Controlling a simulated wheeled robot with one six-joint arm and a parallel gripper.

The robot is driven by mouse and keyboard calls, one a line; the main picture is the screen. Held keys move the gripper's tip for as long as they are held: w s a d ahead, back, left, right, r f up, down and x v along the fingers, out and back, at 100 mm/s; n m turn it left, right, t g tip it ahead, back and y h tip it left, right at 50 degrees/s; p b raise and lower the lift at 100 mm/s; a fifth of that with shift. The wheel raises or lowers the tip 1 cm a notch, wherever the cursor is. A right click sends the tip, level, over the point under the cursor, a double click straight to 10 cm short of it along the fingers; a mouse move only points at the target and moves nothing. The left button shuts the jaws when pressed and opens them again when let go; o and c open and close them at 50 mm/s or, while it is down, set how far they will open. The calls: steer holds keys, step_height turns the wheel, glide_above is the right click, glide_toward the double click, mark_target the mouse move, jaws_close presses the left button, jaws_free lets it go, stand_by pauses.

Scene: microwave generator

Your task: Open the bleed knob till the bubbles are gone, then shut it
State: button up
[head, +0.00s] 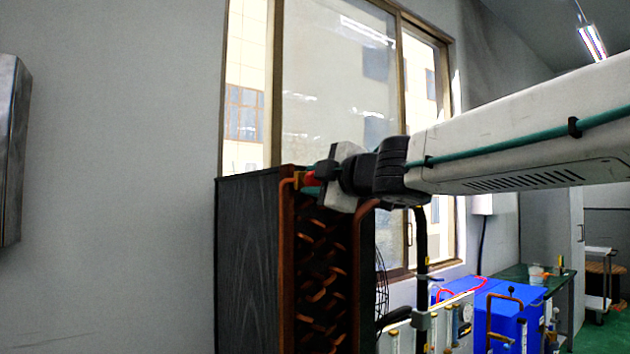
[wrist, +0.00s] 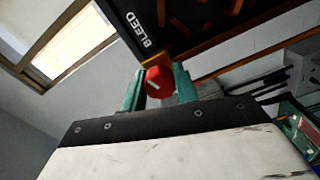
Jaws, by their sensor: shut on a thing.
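The bleed knob (wrist: 159,82) is red with a pale mark on its face. In the wrist view it sits between the two green fingers of my gripper (wrist: 158,88), below the white word BLEED on a dark panel (wrist: 140,25). My gripper is shut on the knob. In the head view the red knob (head: 310,178) shows at the upper front of a dark cabinet (head: 246,265), partly hidden by my gripper (head: 318,176). I cannot make out any bubbles or a sight tube for this knob in either view.
Copper pipe bends (head: 322,270) fill the cabinet's open side below my gripper. A window (head: 338,95) is behind. Blue boxes (head: 508,318) and flow tubes stand at the lower right. A grey metal box (head: 10,150) hangs at the far left; the wall between is bare.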

steer(key=n, duration=0.4)
steer(key=shift+n, duration=0.4)
steer(key=n, duration=0.5)
steer(key=shift+f, duration=0.1)
steer(key=n, duration=0.5)
steer(key=shift+n, duration=0.4)
steer(key=n, duration=0.4)
steer(key=shift+n, duration=0.3)
steer(key=o, duration=1)
